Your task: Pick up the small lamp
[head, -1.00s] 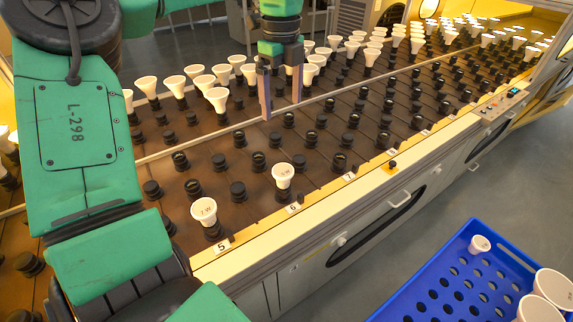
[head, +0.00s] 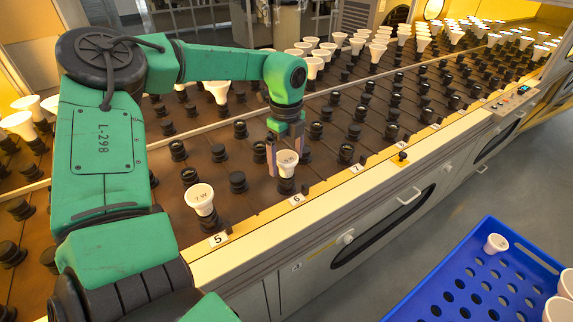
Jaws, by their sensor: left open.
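A small white lamp (head: 287,158) sits upright in a black socket near the label 6 (head: 297,200) at the front edge of the rack. My left gripper (head: 286,157) is open and reaches down over this lamp from behind. One finger shows on each side of the lamp; whether they touch it I cannot tell. A bigger white lamp marked 7 W (head: 200,197) stands in the socket near the label 5 (head: 218,240). My right gripper is out of view.
Empty black sockets fill the nearby rows of the brown rack (head: 270,206). Many white lamps (head: 377,48) stand in the farther rows. A blue crate (head: 440,275) at the lower right holds a small lamp (head: 496,243) and bigger ones (head: 566,284).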

